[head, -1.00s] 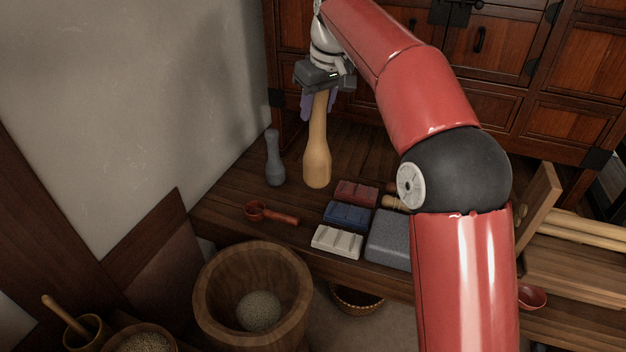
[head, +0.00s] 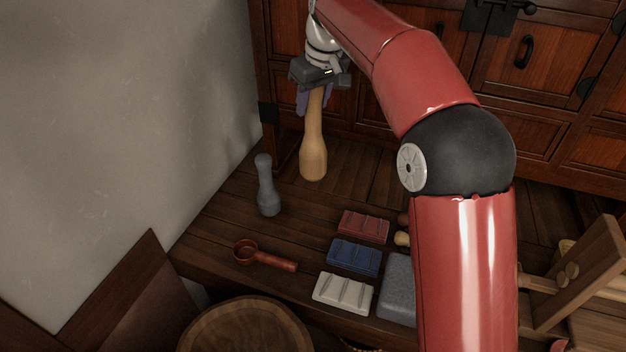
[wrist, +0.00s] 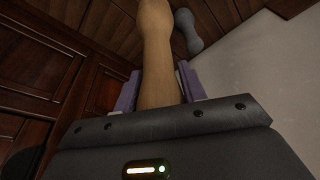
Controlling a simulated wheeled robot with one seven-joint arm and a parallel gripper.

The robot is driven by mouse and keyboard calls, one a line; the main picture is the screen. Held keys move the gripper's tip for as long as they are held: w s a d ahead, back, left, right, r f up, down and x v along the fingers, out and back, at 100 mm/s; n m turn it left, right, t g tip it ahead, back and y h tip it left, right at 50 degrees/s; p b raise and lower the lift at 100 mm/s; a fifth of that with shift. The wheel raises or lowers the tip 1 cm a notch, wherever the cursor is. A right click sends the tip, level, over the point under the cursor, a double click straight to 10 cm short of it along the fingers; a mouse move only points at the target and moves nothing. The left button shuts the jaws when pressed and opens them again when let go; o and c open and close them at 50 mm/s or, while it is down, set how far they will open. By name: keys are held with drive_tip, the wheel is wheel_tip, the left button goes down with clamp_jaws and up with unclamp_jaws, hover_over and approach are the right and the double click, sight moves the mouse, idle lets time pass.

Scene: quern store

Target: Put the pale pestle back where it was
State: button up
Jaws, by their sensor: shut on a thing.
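The pale wooden pestle (head: 313,150) hangs upright from my gripper (head: 318,92), its wide end down, over the back left of the dark wooden bench (head: 222,222). Whether its lower end touches the bench I cannot tell. My gripper is shut on the pestle's narrow upper part. In the wrist view the purple finger pads (wrist: 188,82) sit on both sides of the pestle (wrist: 158,50).
A red ladle (head: 265,257) lies at the bench's front left. Red (head: 364,226), blue (head: 354,257) and white (head: 343,293) grooved blocks lie in a column, beside a grey block (head: 397,290). A dark cabinet (head: 375,125) stands behind; a wall (head: 130,110) rises at left. A wooden tub (head: 245,330) is in front.

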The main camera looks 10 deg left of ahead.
sight(319, 142)
wheel_tip(319, 142, down, 17)
drive_tip(key=shift+f+b, duration=0.1)
drive_tip(key=shift+b, duration=1)
drive_tip(key=o, duration=1.2)
drive_tip(key=shift+f, duration=0.15)
drive_tip(key=v, duration=1.2)
drive_tip(key=shift+r+p, duration=0.25)
drive_tip(key=shift+p, duration=0.05)
